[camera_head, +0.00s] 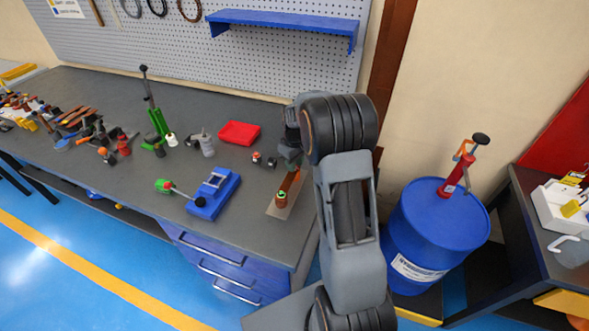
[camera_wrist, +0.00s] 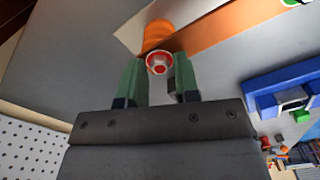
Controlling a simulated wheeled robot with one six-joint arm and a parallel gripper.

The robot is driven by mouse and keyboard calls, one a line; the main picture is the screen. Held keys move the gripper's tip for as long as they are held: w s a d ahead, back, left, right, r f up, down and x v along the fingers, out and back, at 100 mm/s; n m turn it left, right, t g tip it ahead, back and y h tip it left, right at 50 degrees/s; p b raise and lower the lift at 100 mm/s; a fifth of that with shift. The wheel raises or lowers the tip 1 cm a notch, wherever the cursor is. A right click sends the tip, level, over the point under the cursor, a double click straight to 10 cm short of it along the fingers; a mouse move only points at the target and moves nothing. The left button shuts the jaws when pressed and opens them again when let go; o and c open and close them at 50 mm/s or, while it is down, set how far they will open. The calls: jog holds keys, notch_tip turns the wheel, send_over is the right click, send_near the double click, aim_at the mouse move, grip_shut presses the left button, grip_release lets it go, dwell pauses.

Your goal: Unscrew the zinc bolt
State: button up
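In the wrist view, my gripper (camera_wrist: 158,80) has its two green fingers apart, with nothing clamped between them. A small round part with a red and white ringed end (camera_wrist: 159,63) shows between the fingertips, in front of an orange cylinder (camera_wrist: 157,36). I cannot tell whether either is the zinc bolt; no bolt is clearly made out. A copper-coloured bar (camera_wrist: 238,27) lies on a pale plate (camera_wrist: 130,31) there. In the head view, the bar (camera_head: 291,184) runs from below my gripper (camera_head: 291,160) to an orange and green piece (camera_head: 281,198). My arm hides part of this area.
A blue clamp-like tool (camera_head: 212,197), a red tray (camera_head: 239,133) and a green lever tool (camera_head: 158,122) stand on the grey bench (camera_head: 120,190). A blue drum (camera_head: 438,225) with a red pump (camera_head: 458,171) stands right of my arm. A blue shelf (camera_head: 280,22) hangs above.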

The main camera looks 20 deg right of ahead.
dwell(0.3)
jog(key=shift+m, duration=0.6)
grip_shut()
